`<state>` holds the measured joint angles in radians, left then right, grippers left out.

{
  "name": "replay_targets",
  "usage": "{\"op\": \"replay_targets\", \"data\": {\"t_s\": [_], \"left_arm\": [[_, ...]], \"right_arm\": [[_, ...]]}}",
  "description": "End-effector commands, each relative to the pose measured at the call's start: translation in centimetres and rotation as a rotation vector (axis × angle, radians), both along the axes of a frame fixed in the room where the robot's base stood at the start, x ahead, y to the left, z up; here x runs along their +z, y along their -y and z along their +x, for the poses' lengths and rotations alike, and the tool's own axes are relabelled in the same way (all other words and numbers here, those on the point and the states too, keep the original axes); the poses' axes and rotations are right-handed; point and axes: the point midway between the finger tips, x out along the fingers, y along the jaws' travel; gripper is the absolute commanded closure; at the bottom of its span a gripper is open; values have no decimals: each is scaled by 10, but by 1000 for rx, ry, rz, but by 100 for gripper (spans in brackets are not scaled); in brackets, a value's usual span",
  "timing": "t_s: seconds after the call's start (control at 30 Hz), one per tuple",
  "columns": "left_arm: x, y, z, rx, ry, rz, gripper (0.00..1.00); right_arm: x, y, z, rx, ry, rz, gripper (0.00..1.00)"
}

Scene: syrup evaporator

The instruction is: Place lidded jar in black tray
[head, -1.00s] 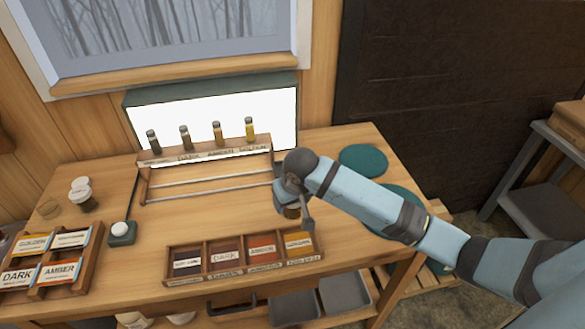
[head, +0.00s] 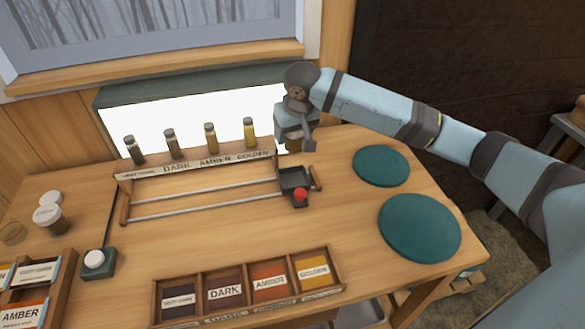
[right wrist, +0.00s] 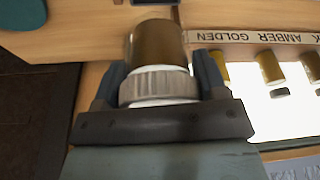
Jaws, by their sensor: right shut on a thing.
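My right gripper (head: 296,138) is shut on the lidded jar (head: 293,145), holding it above the back of the table, just behind the black tray in the head view. In the right wrist view the jar (right wrist: 157,45) shows dark amber contents and a pale ribbed lid (right wrist: 158,84) between the two fingers. The small black tray (head: 293,178) sits at the right end of two rails. It looks empty and has a red knob (head: 300,194) at its front. My left gripper is not in view.
A rack (head: 200,164) with several sample vials stands before the bright panel (head: 190,113). A four-part labelled box (head: 248,305) lies in front. Two green discs (head: 381,166) lie on the right. White-lidded jars (head: 48,214) and a push button (head: 95,260) are on the left.

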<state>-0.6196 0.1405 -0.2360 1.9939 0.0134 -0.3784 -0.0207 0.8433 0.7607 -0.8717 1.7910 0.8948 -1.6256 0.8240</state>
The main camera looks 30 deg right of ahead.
Motion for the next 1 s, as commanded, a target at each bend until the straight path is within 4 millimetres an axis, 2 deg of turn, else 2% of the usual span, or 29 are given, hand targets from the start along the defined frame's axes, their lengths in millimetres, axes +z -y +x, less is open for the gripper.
{"op": "replay_targets", "data": {"t_s": [0.1,0.3,0.53,0.77,1.0], "left_arm": [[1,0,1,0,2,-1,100],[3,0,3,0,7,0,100],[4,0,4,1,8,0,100],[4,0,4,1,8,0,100],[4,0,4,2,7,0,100]], "right_arm": [[-33,0,-1,-1,-3,-2,64],[-69,0,0,0,1,0,64],[-86,0,0,1,0,0,64],[-118,0,0,0,1,0,64],[-120,0,0,1,2,1,64]]}}
